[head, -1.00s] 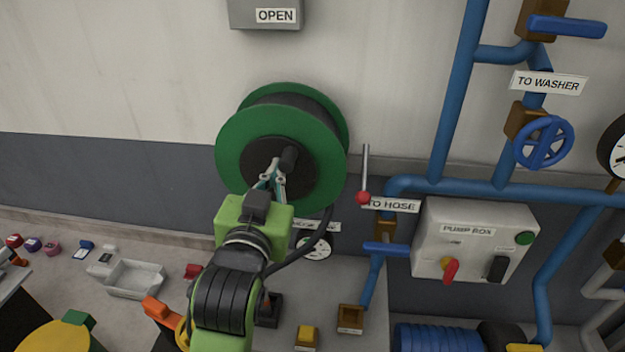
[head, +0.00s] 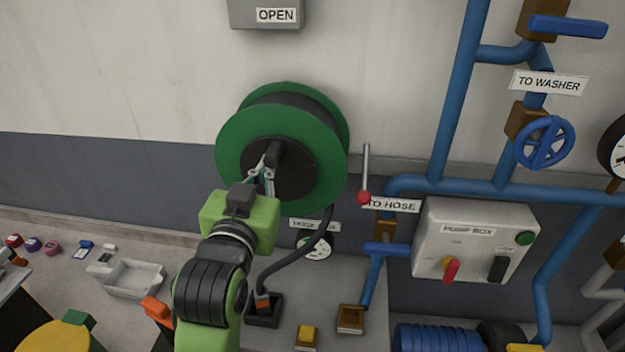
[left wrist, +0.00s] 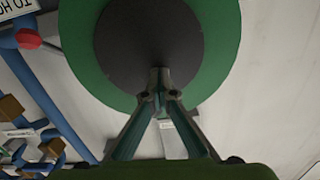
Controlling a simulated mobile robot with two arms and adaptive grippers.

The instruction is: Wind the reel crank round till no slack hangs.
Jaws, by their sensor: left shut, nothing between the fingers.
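The green reel (head: 232,150) is on the wall in the head view, with a dark round hub (head: 300,175). The black hose (head: 305,250) hangs from the reel's lower right in a bend down to an orange end in a dark holder (head: 263,312). My right gripper is not in view.
A red-knobbed lever (head: 364,185) stands just right of the reel. Blue pipes (head: 455,100) and the pump box (head: 470,240) fill the right. A gauge (head: 317,246) sits below the reel. A pale tray (head: 133,279) and small objects lie lower left.

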